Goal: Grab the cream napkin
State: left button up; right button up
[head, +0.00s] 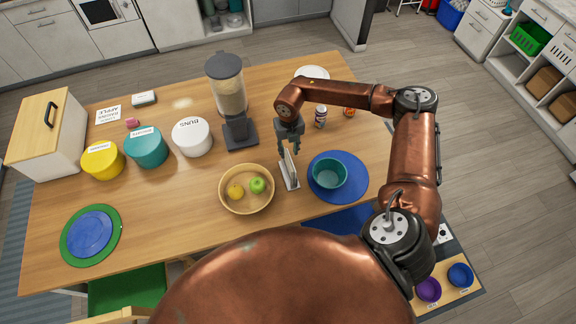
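A small upright holder with a pale cream napkin (289,169) stands on the wooden table (190,215), between the fruit bowl and the blue plate. My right gripper (290,152) points down at the top of the napkin. Its two fingers look apart, with a gap between them. Whether they touch the napkin is too small to tell. My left gripper is not in view.
A wooden bowl (235,207) with fruit stands left of the holder. A teal bowl (329,173) on a blue plate (350,192) stands right. A tall dispenser (229,90) and several canisters stand farther back.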

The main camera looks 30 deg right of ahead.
aim_at(288, 159)
jog(key=shift+a+f+p, duration=0.2)
jog(key=shift+f+p, duration=0.45)
jog(key=shift+f, duration=1.3)
jog(key=shift+c, duration=0.5)
grip_shut()
